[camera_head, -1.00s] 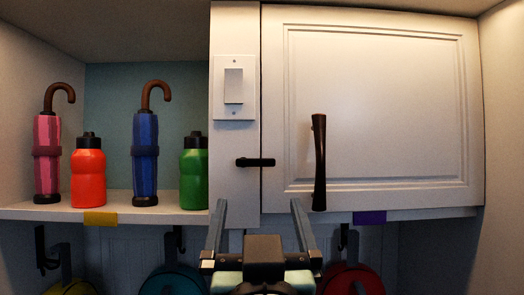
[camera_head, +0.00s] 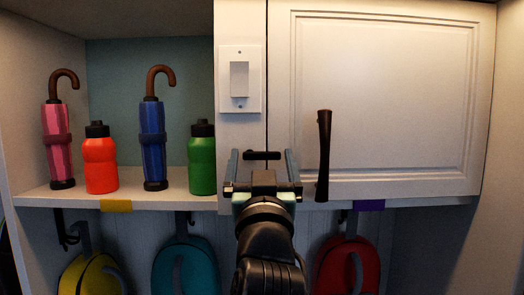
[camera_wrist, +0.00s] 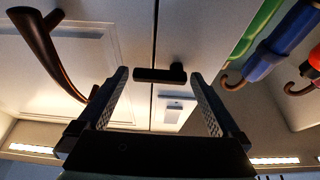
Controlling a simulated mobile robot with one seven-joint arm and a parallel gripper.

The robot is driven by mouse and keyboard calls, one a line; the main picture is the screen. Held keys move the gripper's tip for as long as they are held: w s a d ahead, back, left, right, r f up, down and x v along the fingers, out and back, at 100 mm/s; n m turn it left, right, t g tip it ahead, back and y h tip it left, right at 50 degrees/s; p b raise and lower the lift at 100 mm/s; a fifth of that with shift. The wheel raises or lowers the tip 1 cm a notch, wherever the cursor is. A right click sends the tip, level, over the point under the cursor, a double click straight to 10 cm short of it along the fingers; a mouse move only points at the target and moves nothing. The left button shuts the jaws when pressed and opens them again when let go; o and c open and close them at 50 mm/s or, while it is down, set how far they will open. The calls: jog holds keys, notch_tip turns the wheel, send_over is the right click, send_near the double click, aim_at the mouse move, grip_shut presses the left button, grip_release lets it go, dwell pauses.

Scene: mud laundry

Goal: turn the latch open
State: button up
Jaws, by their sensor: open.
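The black latch (camera_head: 262,155) lies horizontal across the seam between the white post and the white cabinet door (camera_head: 385,95). In the wrist view the latch (camera_wrist: 158,75) also lies flat across the seam, with its thicker pivot end on the post side. My gripper (camera_head: 261,165) is open and empty. Its two fingers stand on either side of the latch, one left and one right. In the wrist view the fingertips (camera_wrist: 158,82) flank the latch with a gap on each side; I cannot tell how far their tips are from the door surface.
A dark door handle (camera_head: 324,155) stands upright just right of my gripper. A white wall switch (camera_head: 239,79) sits above the latch. Umbrellas and bottles, including a green bottle (camera_head: 202,160), stand on the left shelf. Yellow, teal (camera_head: 187,270) and red bags hang below.

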jog(key=c, duration=1.2)
jog(key=shift+o, duration=0.2)
